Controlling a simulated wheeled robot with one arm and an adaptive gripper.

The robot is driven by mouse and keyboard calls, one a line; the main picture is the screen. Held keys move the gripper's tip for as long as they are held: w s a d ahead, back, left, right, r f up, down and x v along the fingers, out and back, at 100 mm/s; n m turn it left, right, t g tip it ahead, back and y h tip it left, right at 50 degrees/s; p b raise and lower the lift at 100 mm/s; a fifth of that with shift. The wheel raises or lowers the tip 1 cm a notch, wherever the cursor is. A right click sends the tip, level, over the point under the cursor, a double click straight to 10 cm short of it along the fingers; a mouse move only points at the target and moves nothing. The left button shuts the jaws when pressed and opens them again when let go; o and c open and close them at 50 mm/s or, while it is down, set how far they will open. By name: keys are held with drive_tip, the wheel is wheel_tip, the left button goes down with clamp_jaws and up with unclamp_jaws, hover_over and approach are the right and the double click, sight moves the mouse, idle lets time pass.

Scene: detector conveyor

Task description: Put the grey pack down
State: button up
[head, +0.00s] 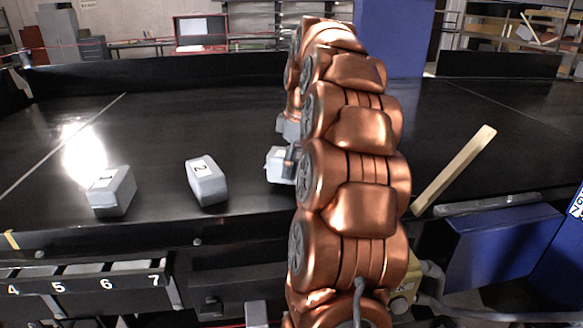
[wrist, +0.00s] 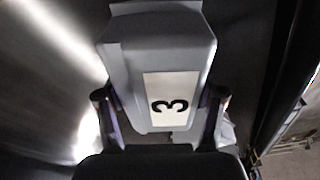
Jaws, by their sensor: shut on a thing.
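A grey pack with a white label reading 3 (wrist: 190,45) fills the middle of the wrist view. My gripper (wrist: 160,97) has one finger on each side of it and is shut on it. In the head view, part of this grey pack (head: 277,165) shows just left of my copper-coloured arm, over the black belt (head: 240,110). The arm hides the rest of the pack and most of the gripper there. I cannot tell whether the pack touches the belt.
Grey packs labelled 1 (head: 112,192) and 2 (head: 207,183) stand on the belt to the left. A wooden stick (head: 455,170) lies at the right. A rack with slots numbered 4 to 7 (head: 85,283) is at front left. The belt behind the packs is clear.

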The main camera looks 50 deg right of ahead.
sight(299, 154)
drive_tip(key=shift+f, duration=0.75)
drive_tip(key=shift+f, duration=0.15)
drive_tip(key=o, duration=1.5)
drive_tip(key=shift+r, duration=0.2)
drive_tip(key=shift+s+d+r+b, duration=0.15)
drive_tip(key=shift+r+b, duration=0.25)
drive_tip(key=shift+r, duration=0.65)
drive_tip(key=shift+s+r+b, duration=0.15)
drive_tip(key=shift+r+b, duration=0.2)
drive_tip(key=shift+r, duration=0.7)
wheel_tip(299, 154, up, 3)
drive_tip(key=shift+s+d+f+p, duration=0.1)
drive_tip(key=shift+s+p, duration=0.05)
drive_tip(key=shift+p, duration=0.25)
drive_tip(key=r+p, duration=0.4)
drive_tip(key=shift+s+d+r+p, duration=0.2)
drive_tip(key=shift+s+r+p, duration=0.1)
drive_tip(key=shift+s+r, duration=0.1)
